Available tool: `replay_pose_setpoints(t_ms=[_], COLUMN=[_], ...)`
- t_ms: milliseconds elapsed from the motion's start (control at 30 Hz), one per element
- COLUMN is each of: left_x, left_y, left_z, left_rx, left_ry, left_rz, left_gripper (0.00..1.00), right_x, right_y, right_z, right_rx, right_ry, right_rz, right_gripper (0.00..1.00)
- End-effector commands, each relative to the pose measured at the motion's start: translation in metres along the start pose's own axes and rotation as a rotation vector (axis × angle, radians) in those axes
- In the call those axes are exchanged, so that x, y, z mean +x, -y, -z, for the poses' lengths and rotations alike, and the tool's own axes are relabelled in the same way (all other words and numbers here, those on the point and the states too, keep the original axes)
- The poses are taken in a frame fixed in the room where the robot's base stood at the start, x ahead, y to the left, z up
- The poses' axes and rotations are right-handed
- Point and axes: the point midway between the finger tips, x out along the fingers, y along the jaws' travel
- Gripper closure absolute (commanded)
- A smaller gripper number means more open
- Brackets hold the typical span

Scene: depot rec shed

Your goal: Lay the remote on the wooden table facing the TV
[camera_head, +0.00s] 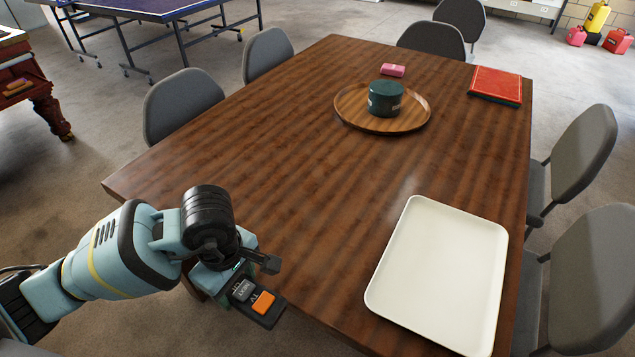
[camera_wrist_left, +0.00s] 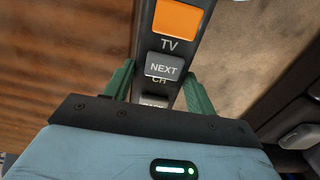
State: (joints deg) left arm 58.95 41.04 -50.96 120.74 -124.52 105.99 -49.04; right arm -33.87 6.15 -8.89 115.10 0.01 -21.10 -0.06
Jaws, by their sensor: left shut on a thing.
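The remote (camera_head: 257,304) is dark, with an orange TV button and a grey NEXT CH button. My left gripper (camera_head: 236,278) is shut on it at the table's near left edge. In the left wrist view the remote (camera_wrist_left: 166,50) lies between the two green fingers of the gripper (camera_wrist_left: 160,85), its orange end pointing away from the palm. The wooden table (camera_head: 270,160) is long and brown; in the wrist view its surface (camera_wrist_left: 60,50) fills the left side. I cannot tell whether the remote touches it. No TV is in view. My right gripper is not in view.
A cream tray (camera_head: 440,275) lies on the near right of the table. Farther back are a round wooden tray (camera_head: 350,112) with a dark green tin (camera_head: 385,99), a pink item (camera_head: 393,70) and a red book (camera_head: 496,84). Grey chairs (camera_head: 182,103) surround the table. The table's middle left is clear.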

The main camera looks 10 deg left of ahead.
Motion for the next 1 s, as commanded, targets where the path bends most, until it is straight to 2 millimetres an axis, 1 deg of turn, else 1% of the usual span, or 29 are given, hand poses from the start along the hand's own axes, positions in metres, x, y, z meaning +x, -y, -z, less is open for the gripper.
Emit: replay_pose_setpoints(t_ms=[167,400,700,833,1000], left_x=[0.000,0.005,0.011,0.013,0.014], left_y=[-0.026,-0.072,-0.124,-0.141,-0.151], left_z=[0.000,0.002,0.005,0.006,0.006], left_rx=[-0.002,-0.001,-0.001,0.000,0.001], left_ry=[0.001,0.001,0.002,0.001,0.001], left_rz=[-0.004,-0.003,-0.002,-0.002,-0.001], left_gripper=[0.73,0.73,0.73,0.73,0.73], right_x=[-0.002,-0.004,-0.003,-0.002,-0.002], right_y=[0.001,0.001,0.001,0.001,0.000], right_z=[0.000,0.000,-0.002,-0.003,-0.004], right_rx=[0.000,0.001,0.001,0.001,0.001], right_ry=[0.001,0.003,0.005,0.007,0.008], right_rz=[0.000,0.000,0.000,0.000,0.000], right_gripper=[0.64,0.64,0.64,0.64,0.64])
